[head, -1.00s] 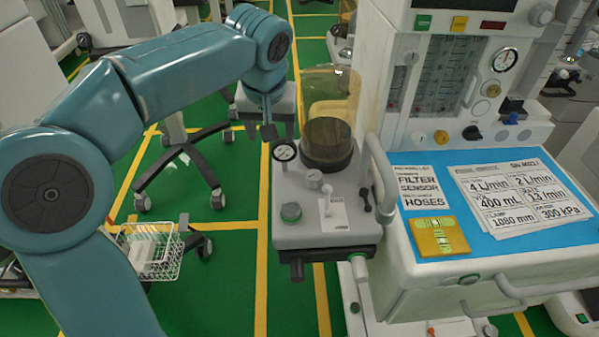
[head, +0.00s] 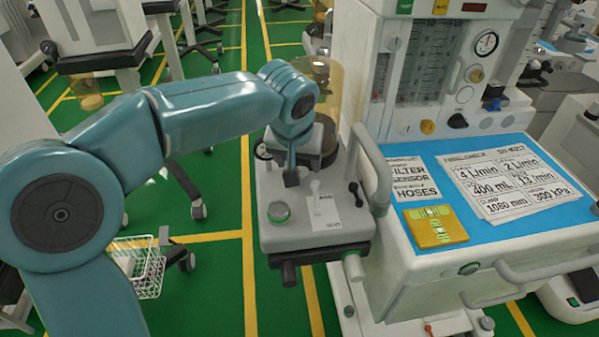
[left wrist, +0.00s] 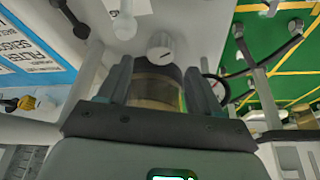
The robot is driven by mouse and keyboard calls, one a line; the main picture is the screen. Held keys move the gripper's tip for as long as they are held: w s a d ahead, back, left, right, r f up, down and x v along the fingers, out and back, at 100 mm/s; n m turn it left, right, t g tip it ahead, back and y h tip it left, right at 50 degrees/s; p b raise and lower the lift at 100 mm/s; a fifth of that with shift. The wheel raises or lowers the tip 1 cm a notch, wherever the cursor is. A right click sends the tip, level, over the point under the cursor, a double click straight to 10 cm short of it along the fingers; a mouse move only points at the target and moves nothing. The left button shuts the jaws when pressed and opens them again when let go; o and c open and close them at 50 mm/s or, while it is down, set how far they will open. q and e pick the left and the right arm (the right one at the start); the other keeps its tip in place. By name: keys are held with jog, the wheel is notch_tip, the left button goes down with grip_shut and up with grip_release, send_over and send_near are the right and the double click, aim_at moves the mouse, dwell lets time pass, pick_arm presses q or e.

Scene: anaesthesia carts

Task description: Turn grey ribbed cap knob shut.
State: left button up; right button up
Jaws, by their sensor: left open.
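The grey ribbed cap knob (left wrist: 160,47) shows in the left wrist view as a pale grey round knob with a dark mark, on the grey valve block (left wrist: 190,22). It sits just beyond and between my left fingertips, apart from them. In the head view the knob is hidden behind my left gripper (head: 291,179), which points down over the back part of the valve block (head: 310,238). In the left wrist view my left gripper (left wrist: 160,80) is open, with nothing held between its two fingers. My right gripper is in neither view.
A smoky amber canister (head: 326,140) stands right behind the gripper. A pressure gauge (head: 262,151), a green-topped knob (head: 279,212), a white lever (head: 316,187) and a dark lever (head: 355,191) surround it. A grey cart handle (head: 371,165) rises at right.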

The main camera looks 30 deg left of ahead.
aim_at(301, 171)
pick_arm(q)
jog(key=shift+x, duration=2.35)
jog(key=c, duration=1)
jog(key=m, duration=0.1)
jog(key=m+h+p, duration=0.1)
jog(key=m, duration=0.1)
jog(key=shift+a+r+p, duration=0.15)
jog(key=shift+r+p, duration=0.05)
jog(key=shift+p, duration=0.1)
jog(key=shift+c, duration=0.2)
jog(key=shift+f+m+h+p, duration=0.15)
jog(key=shift+m+h+p, duration=0.25)
jog(key=shift+m, duration=0.6)
jog(key=o, duration=1)
jog(key=shift+o, duration=0.2)
